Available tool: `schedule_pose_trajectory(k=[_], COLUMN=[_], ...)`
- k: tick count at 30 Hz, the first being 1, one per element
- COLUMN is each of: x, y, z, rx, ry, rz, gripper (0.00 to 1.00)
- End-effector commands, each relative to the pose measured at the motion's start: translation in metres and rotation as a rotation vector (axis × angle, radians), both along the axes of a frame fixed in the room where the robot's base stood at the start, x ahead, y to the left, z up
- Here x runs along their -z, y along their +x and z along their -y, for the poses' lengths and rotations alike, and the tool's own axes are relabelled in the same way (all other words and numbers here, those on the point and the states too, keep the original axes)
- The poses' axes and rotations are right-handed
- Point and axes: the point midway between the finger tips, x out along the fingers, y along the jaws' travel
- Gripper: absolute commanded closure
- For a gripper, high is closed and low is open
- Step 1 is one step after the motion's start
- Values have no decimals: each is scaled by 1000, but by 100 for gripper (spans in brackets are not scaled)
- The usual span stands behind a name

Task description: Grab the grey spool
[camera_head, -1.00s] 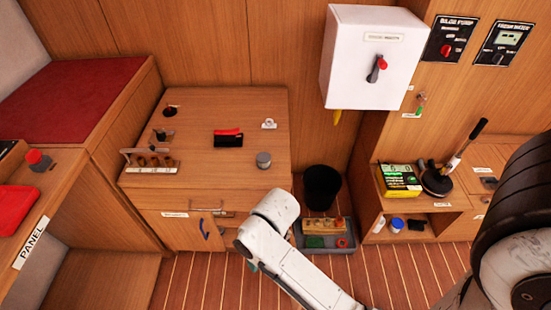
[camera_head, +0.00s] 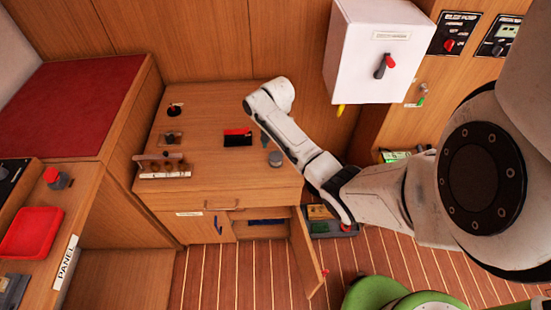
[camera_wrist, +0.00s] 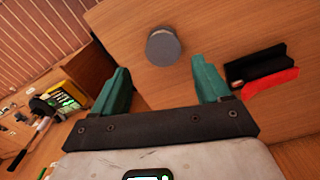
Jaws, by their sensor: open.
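The grey spool (camera_head: 276,159) is a short grey cylinder standing upright on the wooden counter (camera_head: 215,180), near its right edge. It shows in the wrist view (camera_wrist: 163,48) near the top, roughly centred between and beyond my gripper's fingertips. My gripper (camera_wrist: 163,78) is open and empty, with two teal fingers apart. The spool lies ahead of the fingers and does not appear to touch either. In the head view my arm reaches over the counter's right side, and its wrist hides most of the gripper.
A black and red object (camera_head: 238,138) lies left of the spool; it shows near my right finger in the wrist view (camera_wrist: 265,72). A wooden rack (camera_head: 163,167) stands at the left. A cabinet door (camera_head: 307,250) hangs open below. A white box (camera_head: 380,50) is on the wall.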

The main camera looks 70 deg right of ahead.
Motion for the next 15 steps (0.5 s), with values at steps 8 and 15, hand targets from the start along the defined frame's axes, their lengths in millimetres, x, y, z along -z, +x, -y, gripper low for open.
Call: schedule_pose_trajectory(k=[8, 15], x=[27, 55], y=[1, 4], z=[0, -5], rx=[-2, -3], ry=[-1, 1], rz=[1, -2], gripper=[24, 24])
